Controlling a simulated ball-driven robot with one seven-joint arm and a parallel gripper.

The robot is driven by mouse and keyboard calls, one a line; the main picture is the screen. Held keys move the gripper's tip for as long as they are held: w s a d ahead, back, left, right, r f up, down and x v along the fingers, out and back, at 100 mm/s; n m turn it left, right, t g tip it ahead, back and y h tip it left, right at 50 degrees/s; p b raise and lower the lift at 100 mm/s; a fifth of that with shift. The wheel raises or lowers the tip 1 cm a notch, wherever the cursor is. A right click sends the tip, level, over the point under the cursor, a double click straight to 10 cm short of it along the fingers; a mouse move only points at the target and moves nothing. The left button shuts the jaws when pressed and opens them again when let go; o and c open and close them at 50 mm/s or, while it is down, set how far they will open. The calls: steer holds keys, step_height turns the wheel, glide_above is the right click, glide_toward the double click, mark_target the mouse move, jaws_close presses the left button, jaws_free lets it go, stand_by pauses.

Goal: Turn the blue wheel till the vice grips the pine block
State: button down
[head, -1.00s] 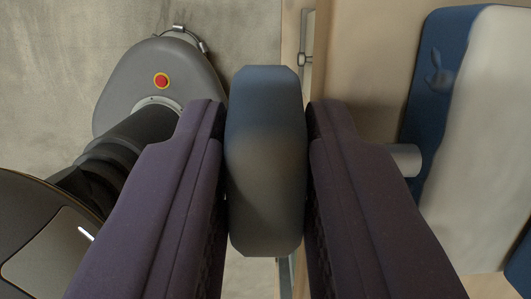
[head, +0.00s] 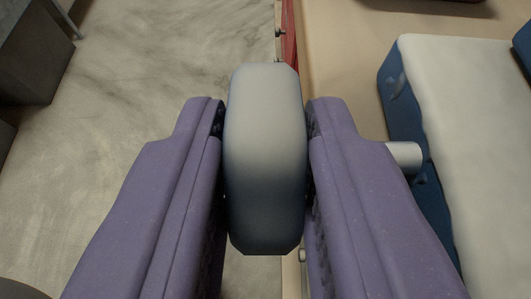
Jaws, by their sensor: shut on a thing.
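The wheel (head: 265,185) shows edge-on in the middle of the head view, grey to dark blue in this light. My gripper (head: 265,115) has its two purple fingers pressed on the wheel's left and right sides. A short grey shaft (head: 405,155) shows to the right, just past the right finger, pointing at the vice. The vice (head: 395,90) shows as a dark blue body at the right, with a pale, broad surface (head: 475,130) beside it. I cannot tell whether this pale part is the pine block, nor whether the jaws touch the block.
A tan bench top (head: 345,50) lies under the vice, with its edge running down behind the wheel. Grey floor (head: 140,90) is open to the left. A dark grey cabinet (head: 35,55) stands at the top left.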

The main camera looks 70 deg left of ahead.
steer(key=shift+d+f+t+y, duration=0.1)
steer(key=shift+d+t+y, duration=0.1)
steer(key=shift+y, duration=0.45)
steer(key=shift+d+f+t+y, duration=0.1)
steer(key=shift+t+y, duration=0.1)
steer(key=shift+y, duration=0.45)
steer(key=c, duration=1)
jaws_free()
steer(key=shift+a, duration=0.1)
steer(key=p+v, duration=0.3)
steer(key=v, duration=0.5)
steer(key=shift+f, duration=0.25)
